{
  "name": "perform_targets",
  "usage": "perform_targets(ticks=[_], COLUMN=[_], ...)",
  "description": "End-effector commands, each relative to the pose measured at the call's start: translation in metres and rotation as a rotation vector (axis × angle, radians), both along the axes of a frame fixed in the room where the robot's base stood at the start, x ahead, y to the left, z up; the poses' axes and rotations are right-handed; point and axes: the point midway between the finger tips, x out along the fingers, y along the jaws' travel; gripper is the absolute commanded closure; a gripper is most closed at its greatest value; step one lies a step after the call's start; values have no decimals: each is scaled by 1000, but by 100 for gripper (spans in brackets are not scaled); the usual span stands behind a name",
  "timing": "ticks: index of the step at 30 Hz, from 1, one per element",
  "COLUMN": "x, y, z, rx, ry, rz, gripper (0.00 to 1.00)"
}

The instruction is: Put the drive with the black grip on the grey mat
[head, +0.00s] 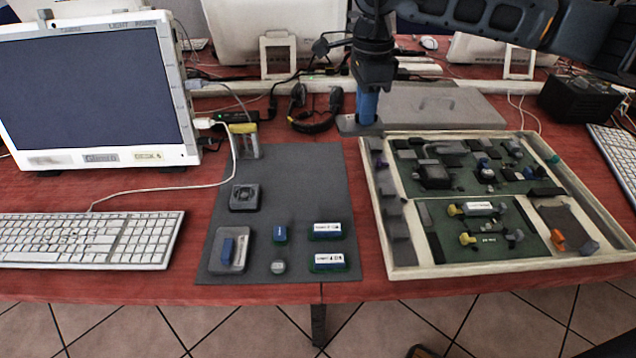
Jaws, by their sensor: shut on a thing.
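My gripper (366,108) points straight down near the tray's back left corner, right of the grey mat. It is shut on a flat grey drive (348,126) at its lower end. The drive's grip is hidden by the blue finger part, so I cannot tell its colour. The drive looks level; I cannot tell its height above the table. The dark grey mat (300,190) lies left of it. On the mat's front left is another silver-grey drive (239,262) with a blue grip (228,250).
The mat also holds a square fan (244,197), blue-labelled blocks (327,231) and smaller parts. Its back right half is clear. A pale-rimmed tray (480,268) of electronic parts stands right. A white cable (170,190) reaches the mat's left edge. Headphones (315,122) lie behind the mat.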

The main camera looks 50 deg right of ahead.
Motion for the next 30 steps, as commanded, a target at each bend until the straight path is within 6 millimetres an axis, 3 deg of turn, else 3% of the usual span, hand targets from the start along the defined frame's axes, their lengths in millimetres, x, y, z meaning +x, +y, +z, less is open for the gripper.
perform_targets(ticks=[5, 21, 30], x=[-9, 24, 28], y=[-5, 88, 100], z=[0, -58, -74], rx=[-2, -1, -2], ry=[0, 0, 0], rz=[-107, -110, -114], gripper=[100, 100, 100])
